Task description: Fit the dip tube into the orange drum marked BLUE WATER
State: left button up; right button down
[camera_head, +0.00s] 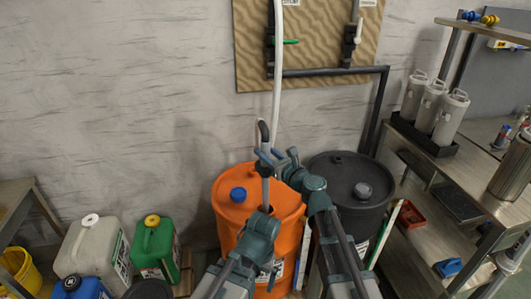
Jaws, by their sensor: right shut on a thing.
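The orange drum (227,215) stands against the wall in the middle, with a blue cap (238,195) on the left of its lid. Its label is mostly hidden, and I cannot read the marking. My right gripper (265,158) is shut on the dip tube (265,190), a grey upright pipe with a dark bent top, above the drum's lid. The tube's lower end passes behind my left arm; I cannot tell whether it is in an opening. My left arm crosses the drum's front, its gripper (269,266) low and largely hidden; its jaws cannot be read.
A black drum (325,170) stands close on the right. A pale hose (278,75) hangs down behind the tube. White (84,246) and green (154,245) jerrycans stand left. A metal shelf (462,185) with grey canisters (450,118) is at the right.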

jog(key=b, duration=1.1)
send_over(267, 199)
jog(key=w, duration=0.1)
jog(key=f, duration=1.1)
jog(key=shift+a+f, duration=0.3)
jog(key=shift+f, duration=0.1)
jog(key=shift+f+b, duration=4.1)
jog(key=shift+c, duration=2)
grip_release()
jog(key=shift+r, duration=0.1)
jog(key=v, duration=1.3)
jog(key=shift+s+d, duration=0.25)
jog(key=shift+s, duration=0.05)
